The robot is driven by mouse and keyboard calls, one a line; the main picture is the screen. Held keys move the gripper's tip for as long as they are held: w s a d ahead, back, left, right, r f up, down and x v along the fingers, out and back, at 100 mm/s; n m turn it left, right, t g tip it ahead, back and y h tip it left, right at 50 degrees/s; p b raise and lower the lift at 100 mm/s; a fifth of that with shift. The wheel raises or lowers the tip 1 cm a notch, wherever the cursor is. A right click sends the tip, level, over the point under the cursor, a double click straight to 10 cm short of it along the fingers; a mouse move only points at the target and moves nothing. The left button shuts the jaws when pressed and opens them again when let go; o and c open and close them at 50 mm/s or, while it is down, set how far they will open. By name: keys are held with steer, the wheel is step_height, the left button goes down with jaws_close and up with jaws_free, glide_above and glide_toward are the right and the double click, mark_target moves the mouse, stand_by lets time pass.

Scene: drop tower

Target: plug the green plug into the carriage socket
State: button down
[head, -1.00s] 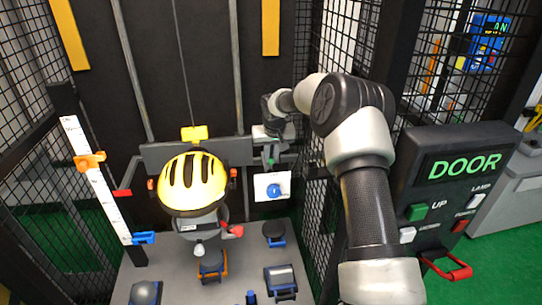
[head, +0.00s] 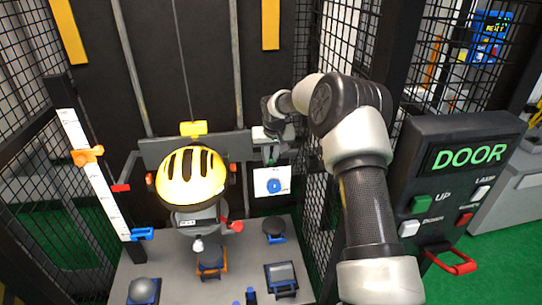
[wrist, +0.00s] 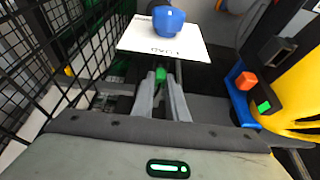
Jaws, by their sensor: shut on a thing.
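My gripper (wrist: 161,98) is shut on the green plug (wrist: 160,75), which shows as a small green piece between the fingertips in the wrist view. In the head view my gripper (head: 272,156) is at the right end of the grey crossbar (head: 197,148), above a white card (head: 262,190) with a blue knob. The carriage carries a dummy head in a yellow helmet (head: 190,180), left of my gripper. In the wrist view, a black block with a green mark (wrist: 264,106) sits beside the helmet. I cannot make out the socket opening for certain.
Black mesh (wrist: 40,60) stands close on the left in the wrist view. A control box reading DOOR (head: 467,155) stands right of my arm. A white scale with orange and blue markers (head: 88,155) is at the left. Several small items lie on the grey base plate below.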

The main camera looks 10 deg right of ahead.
steer(key=shift+f+b, duration=0.3)
steer(key=shift+f, duration=0.15)
stand_by(0.4)
steer(key=c, duration=1.7)
jaws_free()
steer(key=shift+o, duration=0.2)
steer(key=v, duration=1.7)
steer(key=shift+r, duration=0.3)
steer(key=shift+s+r, duration=0.1)
steer(key=s+r+h+p, duration=0.1)
steer(key=s+r, duration=0.5)
steer(key=s, duration=0.4)
steer(key=s+r+p, duration=0.1)
steer(key=s+r, duration=0.6)
steer(key=s, duration=0.4)
steer(key=s+f+t+y+p, duration=0.1)
steer(key=s+f, duration=0.2)
steer(key=s, duration=1.6)
steer(key=shift+s+p, duration=0.2)
steer(key=shift+p, duration=0.15)
